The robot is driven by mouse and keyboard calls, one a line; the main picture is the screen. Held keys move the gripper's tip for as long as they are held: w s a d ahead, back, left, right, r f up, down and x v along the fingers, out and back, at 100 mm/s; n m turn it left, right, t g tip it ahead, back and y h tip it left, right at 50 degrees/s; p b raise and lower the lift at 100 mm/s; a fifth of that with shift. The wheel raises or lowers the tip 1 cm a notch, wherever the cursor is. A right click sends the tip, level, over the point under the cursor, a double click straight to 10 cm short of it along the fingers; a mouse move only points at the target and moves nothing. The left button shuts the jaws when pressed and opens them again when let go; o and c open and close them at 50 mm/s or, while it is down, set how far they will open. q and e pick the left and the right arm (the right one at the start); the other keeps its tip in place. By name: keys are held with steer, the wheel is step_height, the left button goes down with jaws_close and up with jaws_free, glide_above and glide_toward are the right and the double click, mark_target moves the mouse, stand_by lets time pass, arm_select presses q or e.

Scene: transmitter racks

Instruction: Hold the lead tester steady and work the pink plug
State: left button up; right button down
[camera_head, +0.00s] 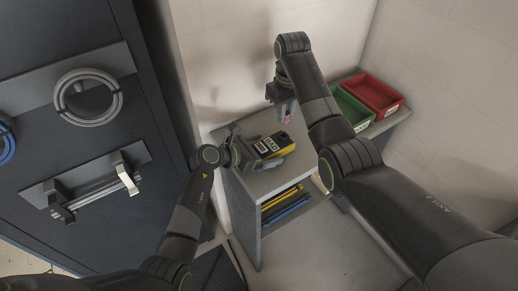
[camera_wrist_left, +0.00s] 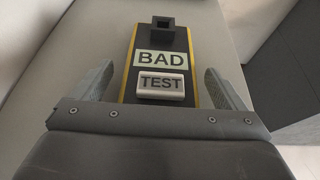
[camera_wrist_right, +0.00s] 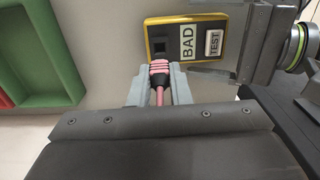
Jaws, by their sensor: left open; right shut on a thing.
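The lead tester (camera_head: 270,146) is a yellow-edged black box lying on the grey bench top. In the left wrist view its label (camera_wrist_left: 166,63) reads BAD, above a white TEST button (camera_wrist_left: 162,85). A black square socket (camera_wrist_left: 163,25) is at its far end. My left gripper (camera_wrist_left: 158,72) is open, one finger on each side of the tester; contact cannot be told. My right gripper (camera_wrist_right: 158,72) is shut on the pink plug (camera_wrist_right: 159,68), whose pink lead runs back between the fingers. In the head view the plug (camera_head: 288,118) hangs above the bench, apart from the tester.
A green bin (camera_head: 352,110) and a red bin (camera_head: 374,95) stand at the right of the bench (camera_head: 247,196). Yellow and blue items (camera_head: 284,204) lie on the shelf below. A dark cabinet (camera_head: 95,175) with a ring and handle is at left.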

arm_select(q)
steer(key=s+a+r+n+t+y, duration=0.45)
steer(key=a+r+n+t, duration=0.25)
steer(key=a+r+n, duration=0.3)
steer(key=s+a+r+n+t+y, duration=0.3)
steer(key=s+a+r+n+t, duration=0.3)
steer(key=a+n, duration=0.45)
steer(key=s+a+f+n+g+y, duration=0.15)
steer(key=s+a+n+y, duration=0.25)
steer(key=a+n+y, duration=0.75)
steer(key=s+f+n+g+h, duration=0.3)
steer(key=s+f+n+g, duration=0.8)
steer(key=s+f+n, duration=0.2)
steer(key=s+d+f+n+g+h, duration=0.1)
steer(key=s+d+f+g+h, duration=0.1)
steer(key=s, duration=0.3)
steer(key=s+d+f+n+g+h, duration=0.1)
steer(key=s+d+f+g, duration=0.1)
steer(key=s+g, duration=0.15)
step_height(320, 180, down, 25)
steer(key=s+a, duration=0.1)
steer(key=s, duration=0.1)
steer(key=s+d+f+g+h, duration=0.1)
steer(key=s+f, duration=1.3)
steer(key=f, duration=0.1)
steer(key=shift+s+f+g, duration=0.3)
steer(key=shift+f+g, duration=0.1)
